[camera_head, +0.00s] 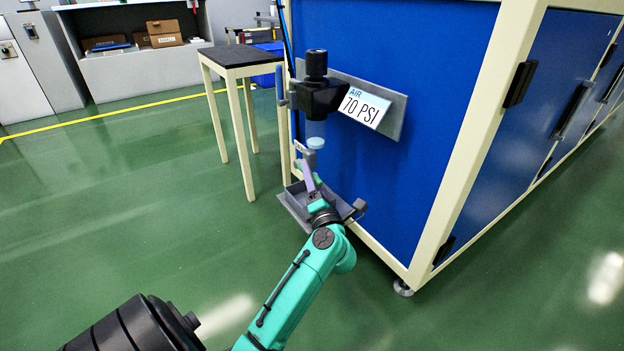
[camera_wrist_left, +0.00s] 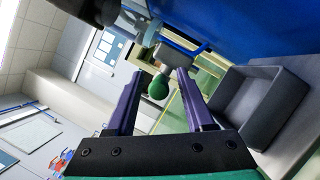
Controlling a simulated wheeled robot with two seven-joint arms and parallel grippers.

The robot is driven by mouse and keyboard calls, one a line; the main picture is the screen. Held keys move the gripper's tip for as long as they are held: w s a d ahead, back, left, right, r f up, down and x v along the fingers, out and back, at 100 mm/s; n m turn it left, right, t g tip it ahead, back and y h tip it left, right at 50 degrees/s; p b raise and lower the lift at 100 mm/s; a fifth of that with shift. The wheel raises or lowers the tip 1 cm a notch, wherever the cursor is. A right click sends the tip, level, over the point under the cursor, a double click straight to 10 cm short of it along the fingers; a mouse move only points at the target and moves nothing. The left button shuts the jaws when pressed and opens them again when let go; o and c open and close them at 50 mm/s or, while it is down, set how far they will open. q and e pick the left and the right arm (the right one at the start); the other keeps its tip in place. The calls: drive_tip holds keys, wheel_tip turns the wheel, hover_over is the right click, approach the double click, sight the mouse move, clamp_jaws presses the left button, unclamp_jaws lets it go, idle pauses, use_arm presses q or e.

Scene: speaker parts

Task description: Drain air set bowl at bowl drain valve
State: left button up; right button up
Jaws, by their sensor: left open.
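The air set (camera_head: 318,95), with a black regulator body and knob, is mounted on the blue cabinet. Its clear bowl (camera_head: 315,131) hangs below and ends in a pale blue bottom; the bowl also shows at the top of the left wrist view (camera_wrist_left: 143,27). Below the bowl is a grey block (camera_wrist_left: 172,55) with a green rounded knob (camera_wrist_left: 158,87), apparently the drain valve. My left gripper (camera_head: 306,160) is below the bowl. In the left wrist view its purple fingers (camera_wrist_left: 159,73) are open, with the knob appearing between them; contact cannot be told. My right gripper is not in view.
A grey open tray (camera_head: 291,202) sits low on the cabinet side beneath the air set, close to my left wrist; it is at right in the wrist view (camera_wrist_left: 265,95). A "70 PSI" sign (camera_head: 364,107) is beside the regulator. A small dark-topped table (camera_head: 233,56) stands left.

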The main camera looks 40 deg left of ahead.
use_arm(q)
drive_tip(key=shift+c, duration=0.2)
clamp_jaws()
drive_tip(key=shift+d+f, duration=0.1)
idle(1.0)
